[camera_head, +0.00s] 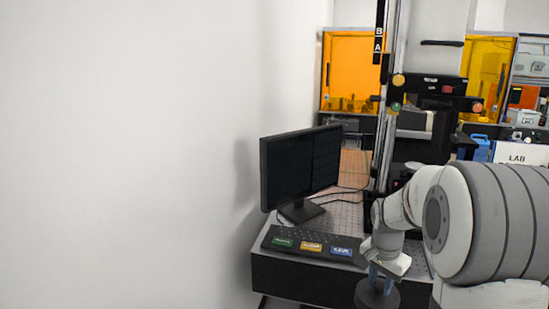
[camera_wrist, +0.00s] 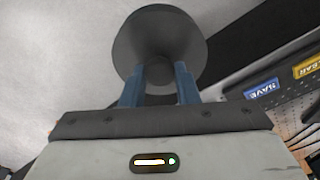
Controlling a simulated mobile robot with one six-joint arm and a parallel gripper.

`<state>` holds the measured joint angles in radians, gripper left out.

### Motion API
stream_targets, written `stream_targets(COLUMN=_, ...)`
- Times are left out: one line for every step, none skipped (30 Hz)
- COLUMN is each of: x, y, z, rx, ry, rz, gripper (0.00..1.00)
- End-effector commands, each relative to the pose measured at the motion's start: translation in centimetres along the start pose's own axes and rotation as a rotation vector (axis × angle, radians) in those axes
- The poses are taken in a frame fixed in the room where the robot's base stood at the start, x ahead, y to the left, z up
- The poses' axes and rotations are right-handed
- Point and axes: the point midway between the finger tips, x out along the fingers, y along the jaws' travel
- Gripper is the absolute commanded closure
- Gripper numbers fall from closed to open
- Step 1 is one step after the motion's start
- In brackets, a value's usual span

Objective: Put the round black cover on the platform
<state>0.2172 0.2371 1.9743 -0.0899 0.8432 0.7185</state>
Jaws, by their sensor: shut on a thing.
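The round black cover (camera_head: 377,296) is in my gripper (camera_head: 380,276), low in front of the table's front edge in the head view. In the wrist view the cover (camera_wrist: 160,35) is a dark grey disc with a round knob in its middle. The two blue fingers of my gripper (camera_wrist: 160,78) are shut on the knob. The interferometer's tall column (camera_head: 386,130) stands behind my arm. The platform cannot be clearly made out; my arm hides the area at the column's foot.
A black monitor (camera_head: 300,170) stands on the perforated table (camera_head: 340,217), left of my arm. A black panel with coloured labelled buttons (camera_head: 312,245) lies along the front edge. A white wall (camera_head: 130,150) fills the left. Orange-windowed cabinets (camera_head: 350,65) stand behind.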

Motion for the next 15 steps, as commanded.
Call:
stream_targets(x=1.1, y=-0.6, z=0.5, rx=-0.044, ry=-0.005, rz=-0.004, gripper=0.96)
stream_targets(x=1.7, y=-0.9, z=0.7, rx=-0.07, ry=-0.006, rz=-0.008, gripper=0.96)
stream_targets(x=2.6, y=-1.4, z=1.0, rx=-0.111, ry=-0.008, rz=-0.013, gripper=0.96)
stream_targets(x=3.2, y=-1.8, z=1.3, rx=-0.141, ry=-0.009, rz=-0.016, gripper=0.96)
stream_targets(x=4.0, y=-2.2, z=1.7, rx=-0.176, ry=-0.01, rz=-0.021, gripper=0.96)
stream_targets(x=5.0, y=-2.7, z=2.1, rx=-0.222, ry=-0.011, rz=-0.026, gripper=0.96)
stream_targets(x=5.8, y=-3.1, z=2.6, rx=-0.261, ry=-0.013, rz=-0.03, gripper=0.96)
stream_targets(x=6.7, y=-3.6, z=3.1, rx=-0.3, ry=-0.013, rz=-0.035, gripper=0.96)
stream_targets(x=7.9, y=-4.2, z=3.8, rx=-0.359, ry=-0.014, rz=-0.042, gripper=0.96)
stream_targets(x=8.9, y=-4.6, z=4.4, rx=-0.403, ry=-0.014, rz=-0.048, gripper=0.96)
stream_targets(x=9.9, y=-5.0, z=5.0, rx=-0.45, ry=-0.014, rz=-0.054, gripper=0.96)
stream_targets(x=11.3, y=-5.6, z=5.9, rx=-0.517, ry=-0.015, rz=-0.061, gripper=0.96)
stream_targets(x=12.3, y=-6.0, z=6.6, rx=-0.568, ry=-0.013, rz=-0.067, gripper=0.96)
stream_targets(x=13.2, y=-6.3, z=7.3, rx=-0.616, ry=-0.012, rz=-0.072, gripper=0.96)
stream_targets(x=14.4, y=-6.7, z=8.2, rx=-0.675, ry=-0.01, rz=-0.078, gripper=0.96)
